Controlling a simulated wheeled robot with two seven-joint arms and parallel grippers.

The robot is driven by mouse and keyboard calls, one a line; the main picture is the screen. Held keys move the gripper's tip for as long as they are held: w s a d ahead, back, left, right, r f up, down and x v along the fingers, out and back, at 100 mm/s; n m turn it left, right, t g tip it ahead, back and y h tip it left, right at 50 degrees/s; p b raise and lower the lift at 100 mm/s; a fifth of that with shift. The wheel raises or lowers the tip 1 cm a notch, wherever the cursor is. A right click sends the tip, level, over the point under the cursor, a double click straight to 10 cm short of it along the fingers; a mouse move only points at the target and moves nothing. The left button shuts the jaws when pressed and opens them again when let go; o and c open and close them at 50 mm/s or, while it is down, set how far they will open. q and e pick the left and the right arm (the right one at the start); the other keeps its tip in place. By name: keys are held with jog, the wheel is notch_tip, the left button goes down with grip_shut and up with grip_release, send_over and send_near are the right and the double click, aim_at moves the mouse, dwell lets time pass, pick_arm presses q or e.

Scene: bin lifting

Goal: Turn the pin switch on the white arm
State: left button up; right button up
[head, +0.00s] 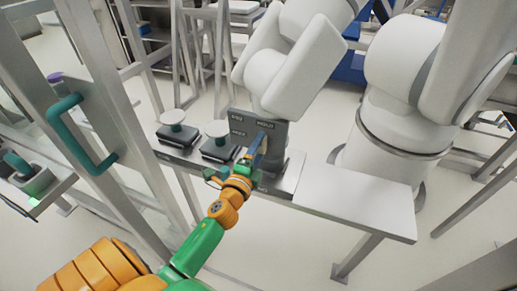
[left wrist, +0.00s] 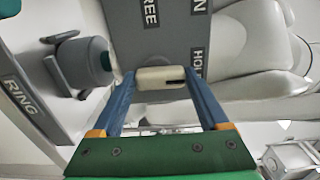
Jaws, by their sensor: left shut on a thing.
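The white arm (head: 290,70) stands above the metal bench in the head view, with a dark grey label plate (head: 243,124) at its lower end. In the left wrist view the plate (left wrist: 165,35) carries white lettering, including "FREE". The pale pin switch (left wrist: 161,74) sticks out at the plate's edge and has a dark slot at its right. My left gripper (head: 258,150) is at the plate. Its blue fingers stand on either side of the switch and are shut on it. In the head view the gripper hides the switch. My right gripper is not in view.
The metal bench (head: 365,197) holds two dark square units with round white tops (head: 176,117) left of the plate. A frame with a teal handle (head: 72,130) stands at left. A second large white arm (head: 400,110) rises at right.

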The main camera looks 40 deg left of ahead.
pick_arm(q)
jog(key=o, duration=1.2)
jog(key=shift+o, duration=0.2)
jog(key=b+v, duration=0.1)
jog(key=v, duration=0.6)
jog(key=shift+a, duration=0.1)
